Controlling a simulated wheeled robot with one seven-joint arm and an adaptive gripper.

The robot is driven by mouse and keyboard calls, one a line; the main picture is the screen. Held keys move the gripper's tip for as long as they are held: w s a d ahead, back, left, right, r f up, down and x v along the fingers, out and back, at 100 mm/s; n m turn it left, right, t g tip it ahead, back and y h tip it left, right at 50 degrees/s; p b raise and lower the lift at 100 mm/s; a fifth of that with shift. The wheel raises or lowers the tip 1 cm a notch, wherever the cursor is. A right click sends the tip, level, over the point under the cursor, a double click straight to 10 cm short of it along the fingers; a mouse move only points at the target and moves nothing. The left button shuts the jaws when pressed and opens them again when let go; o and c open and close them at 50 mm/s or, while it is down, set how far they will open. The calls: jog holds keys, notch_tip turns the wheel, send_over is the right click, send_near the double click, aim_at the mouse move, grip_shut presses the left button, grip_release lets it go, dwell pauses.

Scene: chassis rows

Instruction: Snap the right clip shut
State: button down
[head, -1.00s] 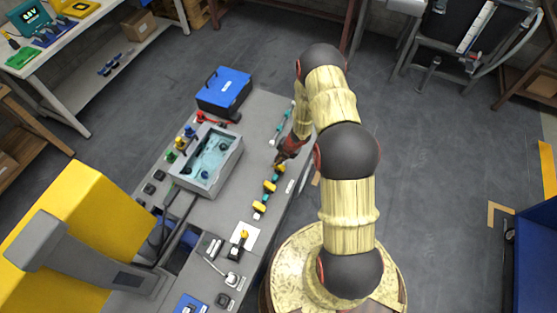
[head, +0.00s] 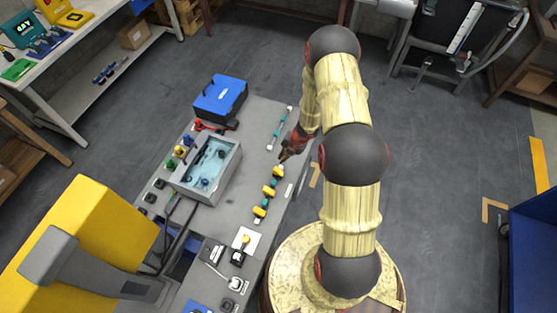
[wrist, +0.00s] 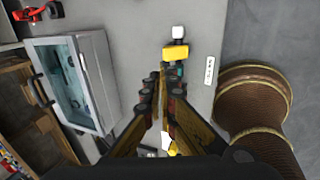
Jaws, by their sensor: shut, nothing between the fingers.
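Three yellow clips stand in a row on a teal line along the bench's right edge: a far one (head: 278,171), a middle one (head: 269,190) and a near one (head: 260,212). I cannot tell from the frames which is the right clip, nor whether each is open or shut. My gripper (head: 284,157) is shut and empty, just beyond the far clip and apart from it in the head view. In the wrist view my gripper (wrist: 160,78) points at the bench, with one yellow clip (wrist: 175,53) ahead of the fingertips. The fingers hide part of the teal line.
A grey box with a clear top (head: 208,167) stands left of the clips. A blue case (head: 220,97) sits at the bench's far end. A teal rod with white ends (head: 279,128) lies beyond my gripper. A yellow machine (head: 90,235) stands at the near left.

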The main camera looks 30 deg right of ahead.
jog(key=v, duration=0.4)
jog(key=shift+w+a+r+p, duration=0.1)
jog(key=shift+w+a+p, duration=0.05)
jog(key=shift+w+p, duration=0.15)
